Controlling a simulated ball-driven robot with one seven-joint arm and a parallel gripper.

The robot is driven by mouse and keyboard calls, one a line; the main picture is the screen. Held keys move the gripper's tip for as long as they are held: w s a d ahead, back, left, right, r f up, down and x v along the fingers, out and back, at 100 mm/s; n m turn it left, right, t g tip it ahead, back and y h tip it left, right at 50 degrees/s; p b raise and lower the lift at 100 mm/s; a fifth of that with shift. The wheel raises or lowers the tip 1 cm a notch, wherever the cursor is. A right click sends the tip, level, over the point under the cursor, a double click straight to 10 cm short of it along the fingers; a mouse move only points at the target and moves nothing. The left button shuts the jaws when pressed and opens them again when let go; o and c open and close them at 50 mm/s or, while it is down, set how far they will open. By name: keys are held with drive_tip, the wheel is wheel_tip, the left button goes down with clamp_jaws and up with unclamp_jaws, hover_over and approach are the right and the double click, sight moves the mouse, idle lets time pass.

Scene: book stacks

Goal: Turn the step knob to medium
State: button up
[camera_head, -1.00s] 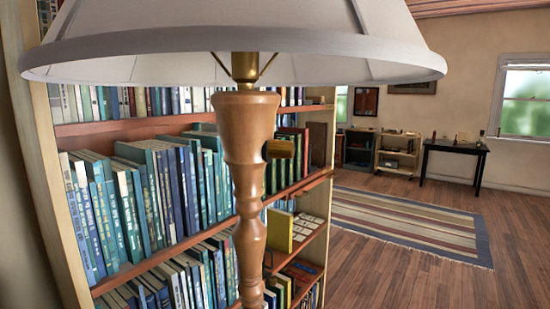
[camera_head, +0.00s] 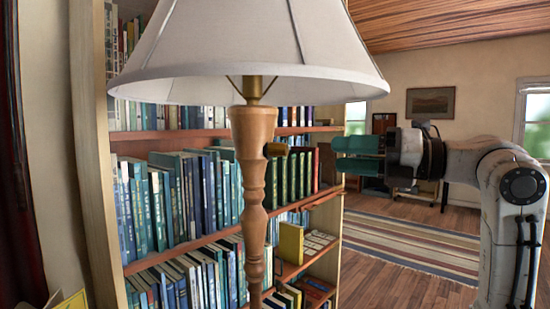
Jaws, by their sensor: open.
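The floor lamp has a turned wooden post (camera_head: 254,185) and a pale fabric shade (camera_head: 250,50). My gripper (camera_head: 338,155), with teal fingers, is to the right of the knob at about the same height in the picture. It points left toward the knob, open and apart from it, with nothing visible between the fingers.
A bookcase (camera_head: 90,170) full of books stands close behind the lamp. The lampshade overhangs the knob. A striped rug (camera_head: 410,240) lies on the wooden floor at right, with a framed picture (camera_head: 430,102) on the far wall. Open floor lies to the right.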

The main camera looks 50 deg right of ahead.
sight(287, 149)
drive_tip(key=shift+n, duration=0.4)
drive_tip(key=x, duration=0.3)
drive_tip(key=p+x, duration=0.1)
drive_tip(key=x, duration=0.3)
drive_tip(key=p+x, duration=0.1)
drive_tip(key=x, duration=0.2)
drive_tip(key=shift+w+a+r, duration=0.1)
drive_tip(key=shift+a+r, duration=0.25)
drive_tip(key=shift+a, duration=0.15)
drive_tip(key=shift+c, duration=0.3)
clamp_jaws()
